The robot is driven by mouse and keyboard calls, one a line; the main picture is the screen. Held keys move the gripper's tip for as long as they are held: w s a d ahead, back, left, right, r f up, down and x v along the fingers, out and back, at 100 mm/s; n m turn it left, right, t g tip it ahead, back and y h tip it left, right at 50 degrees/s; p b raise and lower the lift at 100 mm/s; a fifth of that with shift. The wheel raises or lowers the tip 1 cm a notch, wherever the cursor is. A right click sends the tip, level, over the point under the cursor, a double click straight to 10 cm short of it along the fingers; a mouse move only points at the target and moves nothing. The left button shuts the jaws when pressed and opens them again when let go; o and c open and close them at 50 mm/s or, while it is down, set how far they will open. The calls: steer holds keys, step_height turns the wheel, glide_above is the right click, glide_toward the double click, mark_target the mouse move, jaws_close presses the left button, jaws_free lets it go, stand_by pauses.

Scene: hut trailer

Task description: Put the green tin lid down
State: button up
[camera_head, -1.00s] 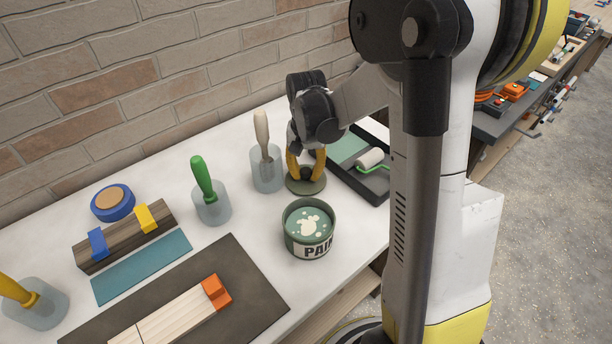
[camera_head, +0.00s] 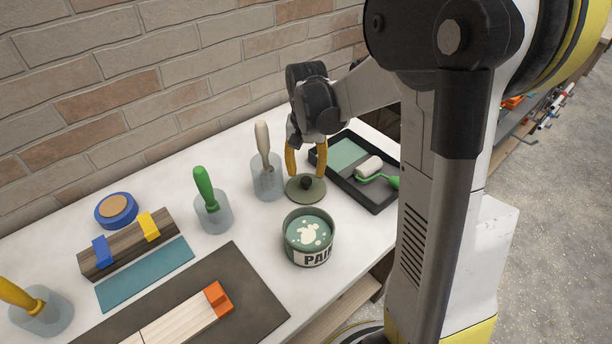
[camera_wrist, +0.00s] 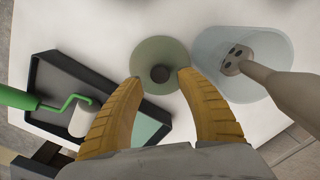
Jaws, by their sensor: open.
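The green tin lid (camera_head: 306,194) lies flat on the white table, its dark knob facing up. It also shows in the wrist view (camera_wrist: 160,52), round and whole, beyond my fingertips. My gripper (camera_head: 306,172) is open and empty just above the lid. In the wrist view its two yellow fingers (camera_wrist: 158,78) stand apart on either side of the knob, touching nothing that I can make out. The open green paint tin (camera_head: 308,238) stands in front of the lid, with white splashes on the paint inside.
A black tray (camera_head: 372,190) with a green-handled roller lies close on the right. A clear cup (camera_head: 268,180) with a pale-handled tool stands close on the left. Another cup (camera_head: 213,214) holds a green-handled tool. A dark mat (camera_head: 250,290) lies front left.

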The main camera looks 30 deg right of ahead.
mark_target(306, 180)
step_height(306, 180, up, 7)
steer(key=p, duration=0.2)
steer(key=s+a+r+n+t, duration=0.3)
steer(key=s+a, duration=0.2)
steer(key=s, duration=0.2)
steer(key=s+a+r+n+t, duration=0.3)
steer(key=s+a+r+t, duration=0.1)
steer(key=s, duration=0.4)
steer(key=shift+a+n, duration=0.4)
steer(key=shift+a, duration=0.25)
